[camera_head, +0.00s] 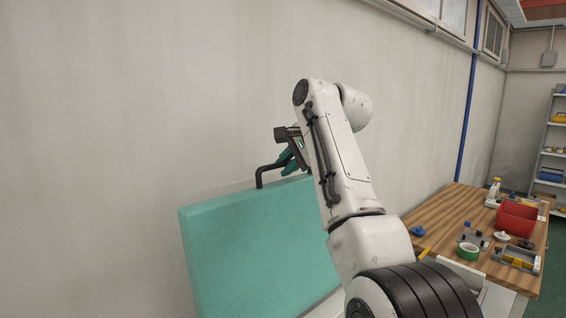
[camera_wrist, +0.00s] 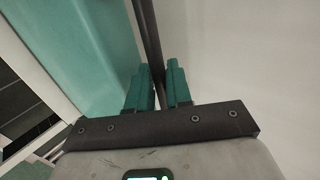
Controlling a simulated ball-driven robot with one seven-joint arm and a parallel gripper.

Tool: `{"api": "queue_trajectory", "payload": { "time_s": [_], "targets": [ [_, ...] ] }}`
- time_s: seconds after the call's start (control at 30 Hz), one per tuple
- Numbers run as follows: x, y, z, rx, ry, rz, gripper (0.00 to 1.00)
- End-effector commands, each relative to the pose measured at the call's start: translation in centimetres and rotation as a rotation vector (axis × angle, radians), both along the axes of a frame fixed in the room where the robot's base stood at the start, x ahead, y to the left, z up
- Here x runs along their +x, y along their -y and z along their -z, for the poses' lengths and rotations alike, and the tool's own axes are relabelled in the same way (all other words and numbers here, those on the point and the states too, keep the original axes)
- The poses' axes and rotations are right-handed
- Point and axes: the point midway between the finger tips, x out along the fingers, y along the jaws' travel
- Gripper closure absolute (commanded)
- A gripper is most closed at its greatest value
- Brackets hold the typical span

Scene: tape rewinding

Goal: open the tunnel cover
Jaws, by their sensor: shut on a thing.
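The tunnel cover is a large teal panel (camera_head: 255,250) that stands up in front of the wall in the head view, its broad face towards me. It also fills the upper left of the wrist view (camera_wrist: 75,45). A black bent handle (camera_head: 262,176) rises from its top edge and runs as a dark bar in the wrist view (camera_wrist: 149,35). My gripper (camera_head: 287,163) has teal fingers at this handle. In the wrist view my gripper (camera_wrist: 158,82) is shut on the bar, which passes between the fingertips. My arm hides the cover's right side.
A wooden workbench (camera_head: 450,205) stands at the right with a red bin (camera_head: 517,218), a green tape roll (camera_head: 468,251) and several small parts. A shelf (camera_head: 553,150) stands at the far right. The plain wall (camera_head: 120,120) lies close behind the cover.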

Motion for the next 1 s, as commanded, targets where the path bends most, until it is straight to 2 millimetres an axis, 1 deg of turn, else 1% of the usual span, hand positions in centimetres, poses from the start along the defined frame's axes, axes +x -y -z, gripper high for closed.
{"api": "queue_trajectory", "payload": {
  "time_s": [0.5,0.53,0.67,1.0],
  "targets": [
    [-0.25,0.29,0.40,-0.009,-0.015,0.000,1.00],
    [-0.25,0.30,0.41,-0.009,-0.015,0.000,0.79],
    [-0.25,0.29,0.38,-0.009,-0.015,0.000,0.66],
    [-0.24,0.25,0.29,-0.008,-0.014,0.000,0.66]
  ]
}}
